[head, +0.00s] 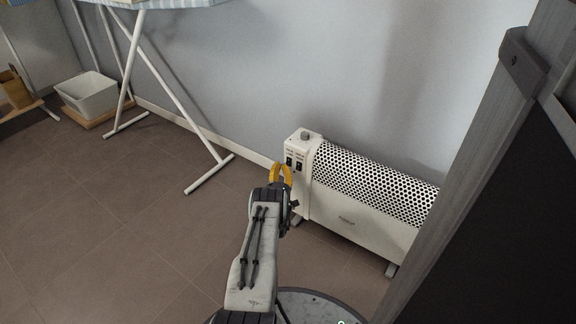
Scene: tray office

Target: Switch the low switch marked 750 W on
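A cream heater (365,225) with a perforated top grille stands on the floor against the wall, right of centre. Its left end panel has two small dark rocker switches, a left one (289,161) and a right one (299,166), below a round grey knob (305,135). The labels by the switches are too small to read, so I cannot tell which is marked 750 W or how either is set. My gripper (280,167), with yellow fingers, is just in front of and below the switches. I cannot tell whether it touches the panel or whether its fingertips meet.
An ironing board's white legs (180,85) stand on the floor at the upper left. A white bin (90,95) sits on a wooden base behind them. A tall grey and black panel (500,190) closes off the right side. The brown tiled floor at left is clear.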

